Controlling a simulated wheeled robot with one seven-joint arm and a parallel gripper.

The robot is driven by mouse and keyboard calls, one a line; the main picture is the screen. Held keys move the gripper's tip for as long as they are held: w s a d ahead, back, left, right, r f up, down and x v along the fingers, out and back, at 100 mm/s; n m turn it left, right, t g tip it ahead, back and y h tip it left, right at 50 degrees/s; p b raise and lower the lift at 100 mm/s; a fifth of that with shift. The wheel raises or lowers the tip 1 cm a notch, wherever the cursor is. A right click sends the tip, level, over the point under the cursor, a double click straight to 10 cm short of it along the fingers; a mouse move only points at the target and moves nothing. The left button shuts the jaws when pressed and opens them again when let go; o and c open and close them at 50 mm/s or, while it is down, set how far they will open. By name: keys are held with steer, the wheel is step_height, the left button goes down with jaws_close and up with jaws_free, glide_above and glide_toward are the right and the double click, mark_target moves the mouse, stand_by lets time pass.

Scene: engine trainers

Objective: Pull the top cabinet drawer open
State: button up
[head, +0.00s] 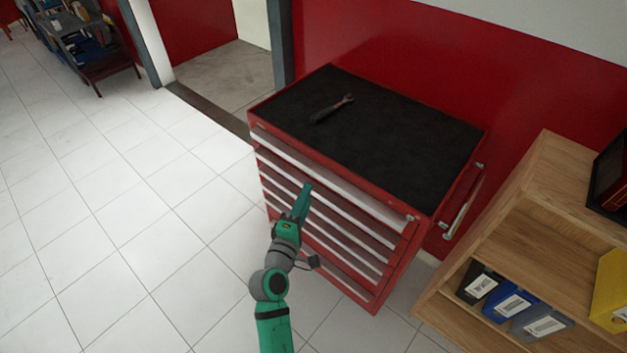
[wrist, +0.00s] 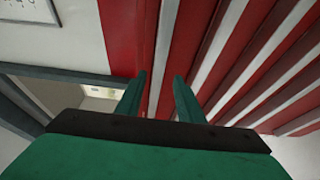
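A red tool cabinet (head: 400,135) with a black top stands against the red wall. Its front has several stacked drawers, each with a long pale handle strip. The top drawer (head: 345,180) is the uppermost one and looks closed, flush with those below. My green gripper (head: 307,188) is in front of the cabinet, near the middle of the upper drawers, just below the top strip in the head view. In the wrist view my gripper (wrist: 158,85) has its fingers apart, with red drawer front and a pale strip (wrist: 166,50) beyond and between them. Contact cannot be told.
A dark wrench-like tool (head: 332,108) lies on the cabinet top. A side handle (head: 462,205) sticks out at the cabinet's right. A wooden shelf (head: 500,225) with binders stands close at the right. The tiled floor (head: 130,220) to the left is clear.

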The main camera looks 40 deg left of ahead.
mark_target(315, 176)
steer(key=x, duration=0.7)
steer(key=shift+w, duration=0.1)
steer(key=shift+f, duration=0.1)
jaws_close()
